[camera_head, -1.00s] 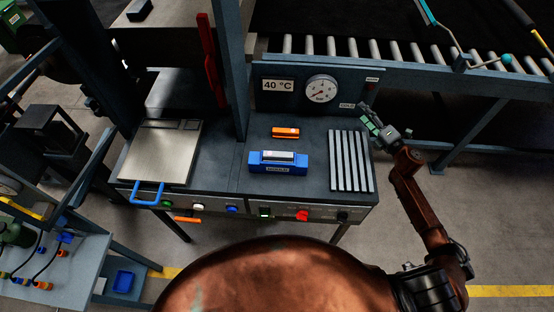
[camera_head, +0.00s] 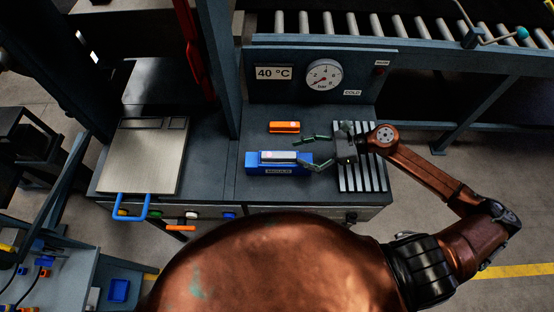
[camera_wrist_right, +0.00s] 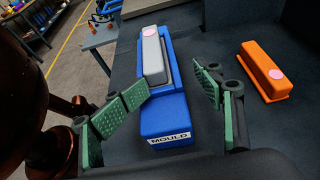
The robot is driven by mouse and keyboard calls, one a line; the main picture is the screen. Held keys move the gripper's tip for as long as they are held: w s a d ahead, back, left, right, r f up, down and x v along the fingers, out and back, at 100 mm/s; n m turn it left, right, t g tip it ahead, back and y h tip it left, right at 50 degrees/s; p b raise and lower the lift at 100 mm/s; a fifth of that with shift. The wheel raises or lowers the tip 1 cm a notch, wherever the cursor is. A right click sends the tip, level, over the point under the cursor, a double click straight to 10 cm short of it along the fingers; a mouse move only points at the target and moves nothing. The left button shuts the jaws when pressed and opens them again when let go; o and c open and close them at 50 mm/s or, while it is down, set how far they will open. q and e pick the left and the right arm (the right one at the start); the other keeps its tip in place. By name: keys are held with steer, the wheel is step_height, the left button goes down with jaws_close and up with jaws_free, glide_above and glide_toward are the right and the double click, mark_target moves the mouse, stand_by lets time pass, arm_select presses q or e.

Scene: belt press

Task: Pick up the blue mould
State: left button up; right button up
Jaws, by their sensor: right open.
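The blue mould (camera_head: 262,169) sits on the dark bench top, with a grey bar set in its top and a white MOULD label on its side. It also shows in the right wrist view (camera_wrist_right: 165,115). My right gripper (camera_head: 308,152) is open at the mould's right end. In the right wrist view its green-padded fingers (camera_wrist_right: 170,95) are apart, one on each side of the mould's near end, and I cannot tell whether they touch it. My left gripper is not in view.
An orange block (camera_head: 284,127) lies just behind the mould; it also shows in the wrist view (camera_wrist_right: 265,70). A slatted rack (camera_head: 370,178) lies under my right wrist. A metal plate with a blue handle (camera_head: 142,160) is at left. A gauge panel (camera_head: 285,90) stands behind.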

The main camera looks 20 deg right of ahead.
mark_target(279, 161)
steer(key=shift+a+f, duration=0.55)
steer(key=shift+f, duration=0.05)
steer(key=p+x, duration=0.2)
steer(key=x, duration=0.3)
steer(key=shift+a, duration=0.1)
steer(key=shift+w+a+f, duration=0.1)
steer(key=shift+a+f, duration=0.1)
steer(key=shift+a, duration=0.25)
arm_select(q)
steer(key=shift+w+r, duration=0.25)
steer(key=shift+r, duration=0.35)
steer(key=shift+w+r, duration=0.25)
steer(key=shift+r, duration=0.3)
arm_select(e)
steer(key=shift+c, duration=0.6)
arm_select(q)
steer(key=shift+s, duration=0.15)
arm_select(e)
jaws_close()
steer(key=shift+r, duration=0.1)
